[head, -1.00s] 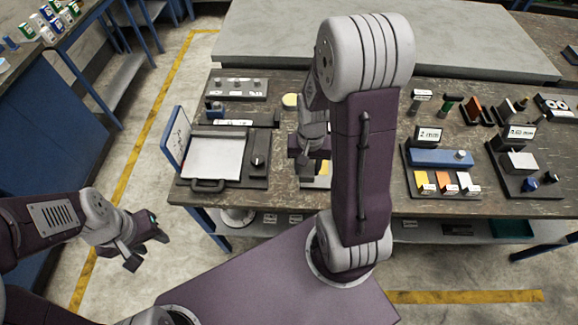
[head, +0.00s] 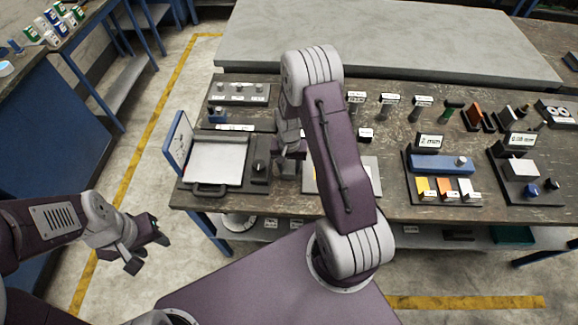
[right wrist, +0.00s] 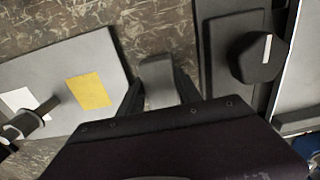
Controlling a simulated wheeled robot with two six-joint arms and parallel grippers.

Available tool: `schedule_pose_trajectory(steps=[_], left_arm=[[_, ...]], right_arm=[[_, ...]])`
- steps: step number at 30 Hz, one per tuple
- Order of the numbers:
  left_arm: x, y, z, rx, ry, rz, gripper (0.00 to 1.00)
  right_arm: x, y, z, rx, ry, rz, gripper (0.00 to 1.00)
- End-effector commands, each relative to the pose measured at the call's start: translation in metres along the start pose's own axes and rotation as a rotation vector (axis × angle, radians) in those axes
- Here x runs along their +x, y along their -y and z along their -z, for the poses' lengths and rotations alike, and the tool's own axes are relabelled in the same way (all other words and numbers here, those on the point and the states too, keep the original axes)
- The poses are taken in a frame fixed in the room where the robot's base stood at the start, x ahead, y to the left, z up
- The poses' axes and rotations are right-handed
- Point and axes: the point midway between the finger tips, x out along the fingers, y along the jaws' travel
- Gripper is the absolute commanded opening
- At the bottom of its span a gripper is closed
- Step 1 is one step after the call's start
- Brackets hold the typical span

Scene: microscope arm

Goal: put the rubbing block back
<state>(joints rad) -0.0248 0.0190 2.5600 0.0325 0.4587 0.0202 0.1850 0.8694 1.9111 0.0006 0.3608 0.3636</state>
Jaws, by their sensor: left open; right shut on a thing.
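My right gripper (head: 288,160) is shut on a grey block, likely the rubbing block (right wrist: 158,80), which shows between its two fingers in the right wrist view. In the head view it hangs over the table between the dark panel with the knob and a grey plate (head: 370,172). My right arm hides part of the plate. In the right wrist view the plate (right wrist: 60,70) lies to the left of the block, with a yellow patch and a white patch. My left gripper (head: 146,250) is open and empty, off the table's left front.
A dark panel with a black knob (head: 258,166) and a framed white sheet (head: 216,160) lies left of my right gripper. The knob (right wrist: 258,57) shows right of the block. A blue bar (head: 440,164) and coloured samples (head: 444,187) lie to the right.

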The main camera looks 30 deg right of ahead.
Motion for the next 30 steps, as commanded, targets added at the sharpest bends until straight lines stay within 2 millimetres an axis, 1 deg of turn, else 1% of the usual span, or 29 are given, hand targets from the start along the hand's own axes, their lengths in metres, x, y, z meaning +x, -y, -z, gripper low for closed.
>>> schedule_pose_trajectory(steps=[7,8,22,26,30], left_arm=[[0.004,0.000,0.000,0.000,0.000,0.000,0.41],[0.003,0.000,0.000,0.000,0.000,0.000,0.41],[0.001,0.000,0.000,0.000,0.000,0.000,0.41],[0.000,0.000,0.000,0.000,0.000,0.000,0.41],[0.001,0.000,0.000,0.000,0.000,0.000,0.41]], right_arm=[[0.005,0.000,0.000,0.000,0.000,0.000,0.03],[0.004,0.000,0.000,0.000,0.000,0.000,0.49],[0.002,0.000,0.000,0.000,0.000,0.000,0.50],[-0.010,0.000,0.001,0.000,-0.003,0.001,0.50],[-0.038,0.000,0.001,0.000,-0.006,0.002,0.50]])
